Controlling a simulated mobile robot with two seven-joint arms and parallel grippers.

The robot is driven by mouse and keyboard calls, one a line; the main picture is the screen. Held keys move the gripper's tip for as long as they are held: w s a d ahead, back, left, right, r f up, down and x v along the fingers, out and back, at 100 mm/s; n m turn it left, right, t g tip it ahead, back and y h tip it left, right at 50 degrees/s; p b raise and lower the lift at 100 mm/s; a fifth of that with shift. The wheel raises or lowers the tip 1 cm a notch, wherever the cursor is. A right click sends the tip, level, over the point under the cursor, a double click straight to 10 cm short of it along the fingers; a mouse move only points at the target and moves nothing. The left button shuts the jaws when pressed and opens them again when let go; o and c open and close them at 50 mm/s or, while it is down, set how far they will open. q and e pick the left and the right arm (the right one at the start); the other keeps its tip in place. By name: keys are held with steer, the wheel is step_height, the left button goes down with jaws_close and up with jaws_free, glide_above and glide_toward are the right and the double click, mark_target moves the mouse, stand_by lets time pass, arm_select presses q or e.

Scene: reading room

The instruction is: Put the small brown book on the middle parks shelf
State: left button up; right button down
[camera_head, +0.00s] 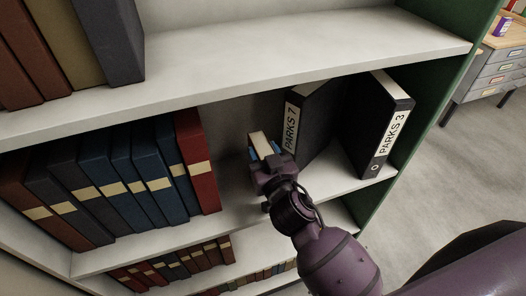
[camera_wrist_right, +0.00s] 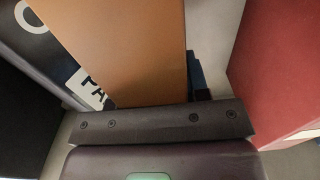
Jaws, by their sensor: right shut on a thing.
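The small brown book (camera_wrist_right: 125,45) fills the middle of the right wrist view, its orange-brown cover facing the camera. In the head view it shows small, with pale page edges (camera_head: 259,142). My right gripper (camera_head: 266,158) is shut on it and reaches into the middle shelf (camera_head: 238,205), in the gap between the red book and the PARKS 7 binder (camera_head: 306,118). The PARKS 3 binder (camera_head: 381,130) stands farther right on the same shelf. Whether the book touches the shelf is hidden. My left gripper is not in view.
A red book (camera_head: 197,160) ends the row of blue and dark volumes left of the gap; it also shows close by in the wrist view (camera_wrist_right: 285,70). The upper shelf board (camera_head: 270,60) hangs above. A green side panel (camera_head: 430,90) closes the right side.

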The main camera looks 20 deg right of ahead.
steer(key=shift+f, duration=0.1)
steer(key=c, duration=0.6)
jaws_free()
steer(key=shift+r+p, duration=0.5)
steer(key=shift+r, duration=0.1)
steer(key=shift+s, duration=0.3)
steer(key=s+b, duration=0.2)
steer(key=s, duration=0.9)
steer(key=s+d+f+g, duration=0.3)
steer(key=d+f, duration=0.3)
steer(key=f, duration=0.5)
steer(key=s+d+f+g, duration=0.3)
steer(key=d+f, duration=0.4)
steer(key=f, duration=0.4)
steer(key=shift+s+n+g+h, duration=0.3)
steer(key=shift+h, duration=0.1)
